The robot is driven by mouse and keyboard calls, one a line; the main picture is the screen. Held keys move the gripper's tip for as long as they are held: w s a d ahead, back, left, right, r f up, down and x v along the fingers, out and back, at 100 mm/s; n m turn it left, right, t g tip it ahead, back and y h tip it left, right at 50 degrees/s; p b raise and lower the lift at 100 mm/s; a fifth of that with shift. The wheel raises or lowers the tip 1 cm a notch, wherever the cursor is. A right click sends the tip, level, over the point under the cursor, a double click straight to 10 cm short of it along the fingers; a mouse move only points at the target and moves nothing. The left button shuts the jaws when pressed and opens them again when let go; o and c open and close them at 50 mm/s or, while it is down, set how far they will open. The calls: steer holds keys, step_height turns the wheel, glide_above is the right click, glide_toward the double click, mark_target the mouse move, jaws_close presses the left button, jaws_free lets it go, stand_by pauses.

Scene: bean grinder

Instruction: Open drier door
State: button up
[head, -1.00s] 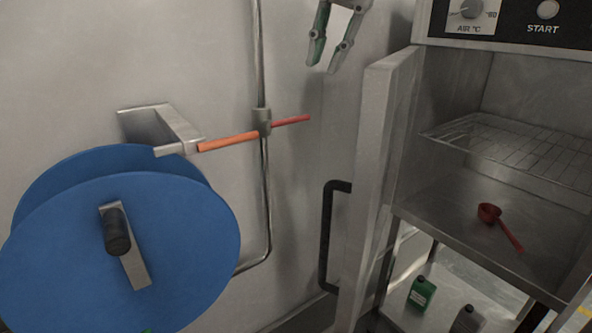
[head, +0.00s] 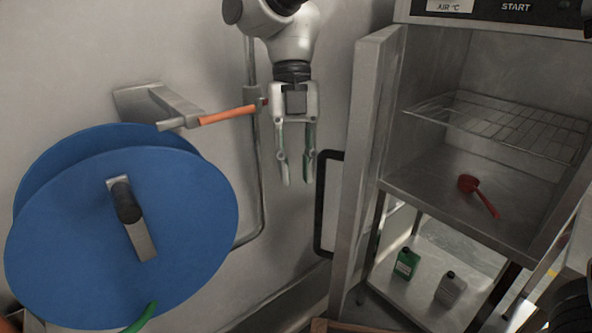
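The drier (head: 440,185) stands at the right, a steel cabinet with its front open. Its door (head: 366,150) is swung wide open to the left and shows nearly edge-on. The black door handle (head: 319,205) sits on the door's outer, left side. My gripper (head: 297,182) points down in front of the wall, left of the door and beside the top of the handle. Its fingers are apart with nothing between them. I cannot tell whether a finger touches the handle.
A blue hose reel (head: 70,230) and an orange-handled pipe valve (head: 228,115) are at the left. Inside the drier are a wire rack (head: 500,125) and a red scoop (head: 480,194). Green (head: 406,263) and grey (head: 450,288) bottles stand on the shelf below.

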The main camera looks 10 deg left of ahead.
steer(key=shift+s+f, duration=0.1)
steer(key=shift+f, duration=0.25)
steer(key=shift+d, duration=0.1)
jaws_close()
steer(key=shift+c, duration=2.4)
jaws_free()
steer(key=o, duration=0.5)
steer(key=v, duration=1.2)
